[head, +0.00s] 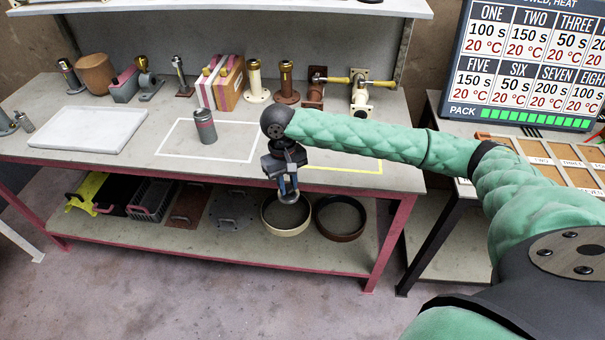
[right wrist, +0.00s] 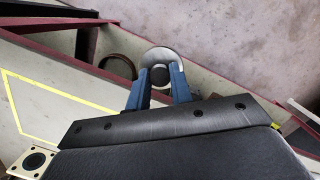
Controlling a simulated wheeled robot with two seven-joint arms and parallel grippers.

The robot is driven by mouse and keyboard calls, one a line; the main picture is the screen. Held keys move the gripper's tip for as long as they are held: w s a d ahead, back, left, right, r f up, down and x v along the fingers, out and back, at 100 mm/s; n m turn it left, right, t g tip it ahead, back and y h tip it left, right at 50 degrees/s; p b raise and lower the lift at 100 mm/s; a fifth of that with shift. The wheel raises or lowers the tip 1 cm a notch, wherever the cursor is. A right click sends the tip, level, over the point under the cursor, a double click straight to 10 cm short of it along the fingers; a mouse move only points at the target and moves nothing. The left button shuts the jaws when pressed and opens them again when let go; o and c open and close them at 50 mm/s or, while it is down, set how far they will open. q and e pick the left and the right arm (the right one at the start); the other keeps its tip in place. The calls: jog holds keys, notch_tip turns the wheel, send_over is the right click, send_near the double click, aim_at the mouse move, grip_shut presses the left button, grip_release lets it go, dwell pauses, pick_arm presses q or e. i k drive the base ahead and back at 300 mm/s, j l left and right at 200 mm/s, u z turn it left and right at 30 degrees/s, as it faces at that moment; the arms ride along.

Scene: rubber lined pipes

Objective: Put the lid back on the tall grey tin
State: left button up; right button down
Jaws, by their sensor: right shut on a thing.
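The tall grey tin (head: 206,128) stands upright on the workbench, inside the left part of a white outlined rectangle. It has a reddish band, and I cannot make out its top clearly. My right gripper (head: 288,188) points down in front of the bench's front edge, to the right of the tin and apart from it. It is shut on a round grey lid (head: 289,199). In the right wrist view the lid (right wrist: 161,57) shows as a pale disc with a dark middle between the blue fingertips (right wrist: 160,80). My left gripper is not in view.
Pipe fittings and boxes (head: 228,82) line the bench's back. A white tray (head: 90,130) lies left of the tin. The bench around the tin is clear.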

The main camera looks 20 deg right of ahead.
aim_at(203, 120)
jog(key=l+u, duration=0.1)
jog(key=u, duration=0.8)
jog(key=l+u, duration=0.1)
jog(key=u, duration=0.8)
jog(key=k+l+u, duration=0.1)
jog(key=u, duration=0.3)
jog(key=k+l+u, duration=0.1)
jog(key=u, duration=0.25)
jog(key=k+u, duration=0.2)
jog(key=u, duration=0.2)
jog(key=k+l+z, duration=0.1)
jog(key=k, duration=0.2)
jog(key=k+l+z, duration=0.1)
jog(key=k, duration=0.25)
jog(key=z, duration=0.4)
jog(key=k+l+z, duration=0.1)
jog(key=z, duration=0.7)
jog(key=l+z, duration=0.15)
jog(key=z, duration=0.25)
jog(key=k+l+z, duration=0.1)
jog(key=z, duration=0.3)
